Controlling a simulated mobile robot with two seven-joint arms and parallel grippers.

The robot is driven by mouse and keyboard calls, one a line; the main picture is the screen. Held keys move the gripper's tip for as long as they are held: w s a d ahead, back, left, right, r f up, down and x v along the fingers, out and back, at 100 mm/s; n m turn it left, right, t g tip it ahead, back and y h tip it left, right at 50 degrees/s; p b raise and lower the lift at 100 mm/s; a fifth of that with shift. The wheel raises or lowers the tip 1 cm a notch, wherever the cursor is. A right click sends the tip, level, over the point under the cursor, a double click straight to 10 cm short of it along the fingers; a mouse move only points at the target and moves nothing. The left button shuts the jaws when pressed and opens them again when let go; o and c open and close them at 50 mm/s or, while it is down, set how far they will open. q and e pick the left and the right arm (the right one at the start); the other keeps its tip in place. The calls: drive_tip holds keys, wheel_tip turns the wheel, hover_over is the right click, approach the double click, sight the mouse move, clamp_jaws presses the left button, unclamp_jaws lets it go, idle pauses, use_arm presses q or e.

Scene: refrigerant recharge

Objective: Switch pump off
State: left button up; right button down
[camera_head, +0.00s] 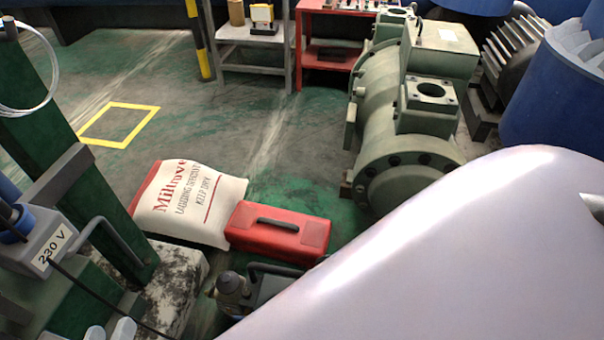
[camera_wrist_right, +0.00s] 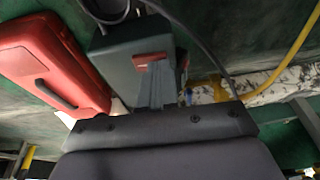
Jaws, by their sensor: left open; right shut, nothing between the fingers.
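The pump shows in the right wrist view as a grey-green box (camera_wrist_right: 120,70) with a red switch (camera_wrist_right: 152,58) on its face. My right gripper (camera_wrist_right: 157,72) is shut and empty, its fingertips right at the red switch; I cannot tell whether they touch it or which way it is set. In the head view the pump (camera_head: 262,290) is at the bottom centre, a dark body with a black handle, partly hidden by my pale arm. The right gripper is hidden there. My left gripper (camera_head: 109,331) is open and empty at the bottom left edge, only its pale fingertips showing.
A red case (camera_head: 300,245) and a white sack (camera_head: 190,205) lie behind the pump. A large green compressor (camera_head: 385,130) stands at right. A grey 230 V box (camera_head: 45,240) and green post (camera_head: 45,120) are at left.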

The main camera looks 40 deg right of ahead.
drive_tip(key=shift+s+a+f, duration=0.15)
drive_tip(key=shift+f, duration=0.05)
drive_tip(key=shift+w+d+r, duration=0.15)
drive_tip(key=shift+w+d, duration=0.45)
drive_tip(key=shift+d, duration=0.05)
